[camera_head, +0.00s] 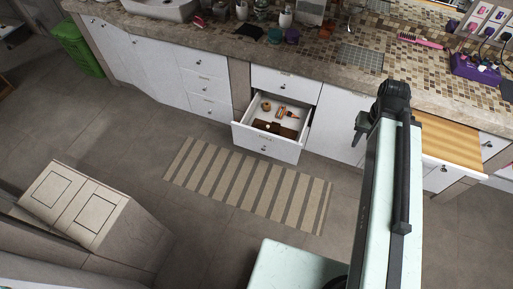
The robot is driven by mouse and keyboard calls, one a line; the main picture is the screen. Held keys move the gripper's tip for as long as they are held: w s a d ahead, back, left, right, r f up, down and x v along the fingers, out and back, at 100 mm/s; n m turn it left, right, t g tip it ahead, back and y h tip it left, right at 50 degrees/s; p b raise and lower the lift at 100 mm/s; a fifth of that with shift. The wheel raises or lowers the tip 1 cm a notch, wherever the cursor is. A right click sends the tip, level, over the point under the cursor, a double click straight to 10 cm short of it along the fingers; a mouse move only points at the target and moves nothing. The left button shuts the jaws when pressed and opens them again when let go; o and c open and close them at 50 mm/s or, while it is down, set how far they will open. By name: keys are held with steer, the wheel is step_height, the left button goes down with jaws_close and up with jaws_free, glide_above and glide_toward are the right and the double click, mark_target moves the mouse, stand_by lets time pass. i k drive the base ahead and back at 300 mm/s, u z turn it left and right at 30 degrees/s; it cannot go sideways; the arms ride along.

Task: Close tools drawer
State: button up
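The tools drawer (265,142) is pulled out from the white cabinet row, in the middle of the view. It has a white front with a small knob. Inside lie a round tan item (266,106), an orange-handled item (287,113) and a dark brown item (273,128). My gripper (361,124) is small and dark at the far end of my arm, to the right of the drawer and apart from it. Its fingers are too small to read, and I see nothing held in it.
A striped rug (248,186) lies on the floor before the drawer. A wooden-surfaced pull-out (449,143) shows right of my arm. The counter (330,45) above holds many small items. A green bin (77,47) stands far left, a pale cabinet (85,205) lower left.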

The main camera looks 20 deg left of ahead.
mark_target(275, 146)
steer(key=u, duration=0.95)
steer(key=i, duration=1.7)
steer(key=z, duration=0.05)
